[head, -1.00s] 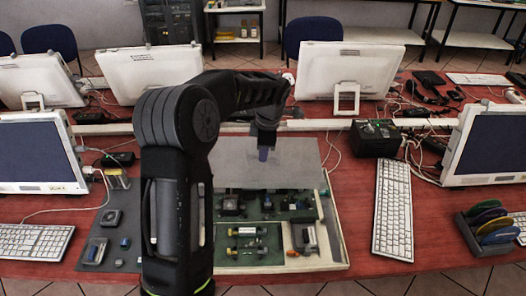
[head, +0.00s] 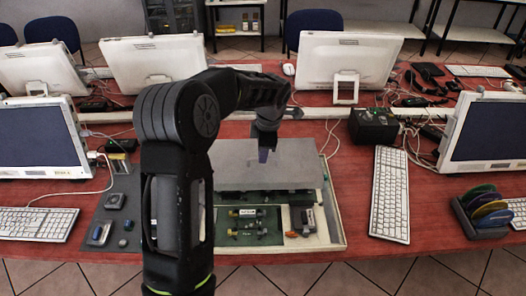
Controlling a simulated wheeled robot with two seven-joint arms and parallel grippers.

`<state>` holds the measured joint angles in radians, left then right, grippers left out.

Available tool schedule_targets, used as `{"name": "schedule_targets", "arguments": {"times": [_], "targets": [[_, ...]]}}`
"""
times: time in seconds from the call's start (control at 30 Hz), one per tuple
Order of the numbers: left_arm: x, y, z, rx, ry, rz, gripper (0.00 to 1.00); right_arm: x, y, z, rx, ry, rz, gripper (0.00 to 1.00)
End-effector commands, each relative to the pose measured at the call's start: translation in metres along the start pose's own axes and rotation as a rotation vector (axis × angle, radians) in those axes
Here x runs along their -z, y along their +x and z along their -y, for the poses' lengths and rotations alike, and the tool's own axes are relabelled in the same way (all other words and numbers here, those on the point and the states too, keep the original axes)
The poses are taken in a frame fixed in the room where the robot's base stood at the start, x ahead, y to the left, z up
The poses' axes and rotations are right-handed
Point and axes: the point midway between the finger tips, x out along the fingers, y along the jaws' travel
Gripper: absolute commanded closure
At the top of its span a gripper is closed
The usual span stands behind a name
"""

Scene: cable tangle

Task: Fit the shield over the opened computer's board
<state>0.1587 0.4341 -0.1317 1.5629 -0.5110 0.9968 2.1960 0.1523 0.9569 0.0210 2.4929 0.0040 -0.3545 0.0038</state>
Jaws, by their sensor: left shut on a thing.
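The shield (head: 285,172) is a flat grey plate lying over the far part of the opened computer (head: 334,222), a pale shallow case. My left gripper (head: 264,147) points down at the plate's far-middle part and is shut on its small bluish tab. The plate looks level and hides the far part of the board. I cannot tell whether it touches the case. The board (head: 270,222) shows green at the near side, with several small parts on it. My right gripper is not in view.
A dark mat (head: 108,235) with small loose parts lies left of the case, partly behind my arm. A white keyboard (head: 389,195) stands close on the right, with a disc rack (head: 484,212) beyond it. A black box (head: 373,127) sits behind the keyboard. Monitors line the back.

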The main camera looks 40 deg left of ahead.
Motion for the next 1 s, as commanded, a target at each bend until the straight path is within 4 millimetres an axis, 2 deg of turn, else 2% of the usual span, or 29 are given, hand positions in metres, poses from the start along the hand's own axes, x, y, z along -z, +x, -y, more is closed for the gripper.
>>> {"name": "schedule_targets", "arguments": {"times": [0.5,1.0], "targets": [[-0.006,0.054,0.008,-0.002,0.001,0.001,1.0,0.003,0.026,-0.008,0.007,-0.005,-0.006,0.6],[-0.006,0.061,0.009,0.0,0.0,0.0,1.0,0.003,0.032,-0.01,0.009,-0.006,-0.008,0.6]]}}
